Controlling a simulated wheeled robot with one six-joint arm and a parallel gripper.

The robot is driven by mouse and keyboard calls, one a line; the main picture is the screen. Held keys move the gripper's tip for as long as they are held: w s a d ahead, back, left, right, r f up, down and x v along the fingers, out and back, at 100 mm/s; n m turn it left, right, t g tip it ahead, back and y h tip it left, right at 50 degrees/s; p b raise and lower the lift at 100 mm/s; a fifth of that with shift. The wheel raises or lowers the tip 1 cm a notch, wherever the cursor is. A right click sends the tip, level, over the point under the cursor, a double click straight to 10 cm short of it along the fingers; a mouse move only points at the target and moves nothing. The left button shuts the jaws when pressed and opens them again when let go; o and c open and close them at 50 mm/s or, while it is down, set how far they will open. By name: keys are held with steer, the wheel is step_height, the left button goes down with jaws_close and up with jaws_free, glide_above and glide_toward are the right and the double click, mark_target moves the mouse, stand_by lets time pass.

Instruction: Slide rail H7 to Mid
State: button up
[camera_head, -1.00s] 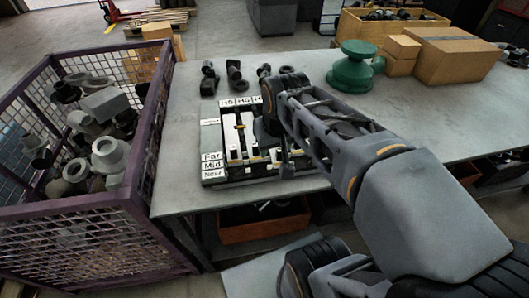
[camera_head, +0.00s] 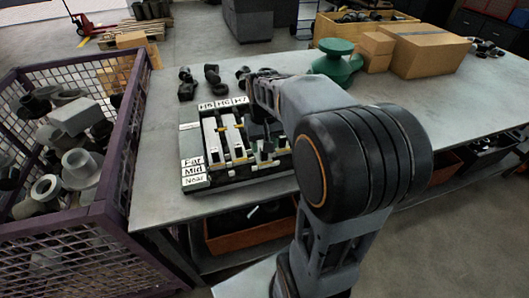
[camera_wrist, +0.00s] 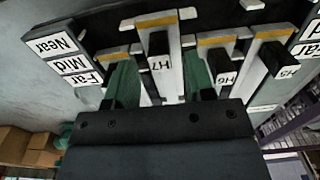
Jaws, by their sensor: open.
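The rail block (camera_head: 235,182) sits on the bench with tags H5, H6 and H7 along its back. Its left side is marked Far, Mid and Near. In the wrist view, the H7 slider (camera_wrist: 158,42) stands between my fingers, set further toward the Near side than the H6 slider (camera_wrist: 217,62) and H5 slider (camera_wrist: 276,58). My gripper (camera_wrist: 160,82) is open, its green fingers on either side of the H7 rail. A gap shows between fingers and slider; I cannot tell if they touch the rail. My arm partly hides the block's right side in the head view.
Dark fittings (camera_head: 212,75) stand behind the block. A green part (camera_head: 333,62) and cardboard boxes (camera_head: 428,50) are at the back. A purple mesh crate (camera_head: 118,160) full of pipe parts adjoins the bench's left end. The bench's right side (camera_head: 465,110) is mostly clear.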

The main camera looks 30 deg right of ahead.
steer(key=shift+f, duration=2.05)
steer(key=shift+c, duration=0.2)
jaws_close()
